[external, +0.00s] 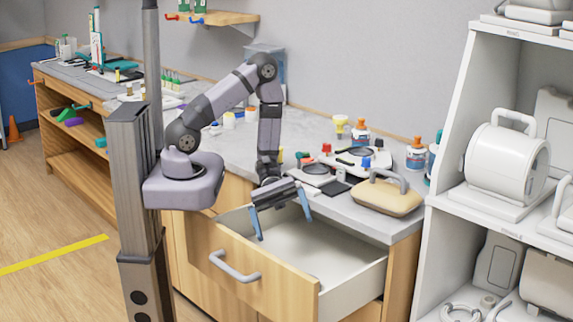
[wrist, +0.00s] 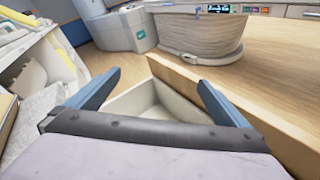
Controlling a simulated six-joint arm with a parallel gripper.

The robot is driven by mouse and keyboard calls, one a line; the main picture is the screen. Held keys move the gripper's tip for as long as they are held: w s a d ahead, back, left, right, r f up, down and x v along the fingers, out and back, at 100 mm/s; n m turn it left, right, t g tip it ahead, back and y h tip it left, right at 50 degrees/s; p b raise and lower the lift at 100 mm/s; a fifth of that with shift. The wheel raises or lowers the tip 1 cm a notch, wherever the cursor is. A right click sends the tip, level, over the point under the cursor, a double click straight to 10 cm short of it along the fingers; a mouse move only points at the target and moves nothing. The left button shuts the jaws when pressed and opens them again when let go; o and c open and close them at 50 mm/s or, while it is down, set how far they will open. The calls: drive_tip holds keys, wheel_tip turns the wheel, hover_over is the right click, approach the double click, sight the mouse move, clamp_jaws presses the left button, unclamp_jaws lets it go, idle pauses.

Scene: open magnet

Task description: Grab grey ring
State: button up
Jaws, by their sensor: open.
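I cannot make out a clearly grey ring in either view. A pale ring-shaped piece (external: 462,311) lies on the low shelf at the bottom right of the external view, partly cut off by the frame edge; I cannot tell if it is the grey ring. My gripper (external: 282,218) is open and empty, with its blue fingers pointing down over the open drawer (external: 352,287). In the wrist view my gripper's (wrist: 158,84) fingers are spread wide, with the drawer (wrist: 153,94) between and beyond them. The visible drawer floor looks bare; part of the drawer is hidden.
The drawer's wooden front has a grey handle (external: 234,268). The counter (external: 330,219) above holds a beige handled case (external: 388,195), bottles (external: 416,154) and small items. A white shelf unit (external: 435,215) with rounded devices stands at the right. Open floor (external: 45,240) lies at the left.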

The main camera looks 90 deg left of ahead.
drive_tip(key=a+f+n+t+y+b, duration=0.1)
drive_tip(key=a+f+n, duration=0.1)
drive_tip(key=f, duration=0.4)
drive_tip(key=a+f+n+t+y+b, duration=0.1)
drive_tip(key=a+f+n+t, duration=0.1)
drive_tip(key=f+n, duration=0.2)
drive_tip(key=w+a+f+n+t+y+b, duration=0.1)
drive_tip(key=a+f+n+y+b, duration=0.1)
drive_tip(key=f, duration=0.6)
drive_tip(key=shift+a+n, duration=0.35)
drive_tip(key=shift+n, duration=0.15)
drive_tip(key=shift+r+p+x, duration=0.15)
drive_tip(key=shift+p+x, duration=0.4)
drive_tip(key=shift+x, duration=0.9)
drive_tip(key=shift+r+p+x, duration=0.2)
drive_tip(key=shift+p+x, duration=0.3)
drive_tip(key=shift+x, duration=1.9)
drive_tip(key=shift+c, duration=0.3)
drive_tip(key=shift+t, duration=0.3)
drive_tip(key=c, duration=1)
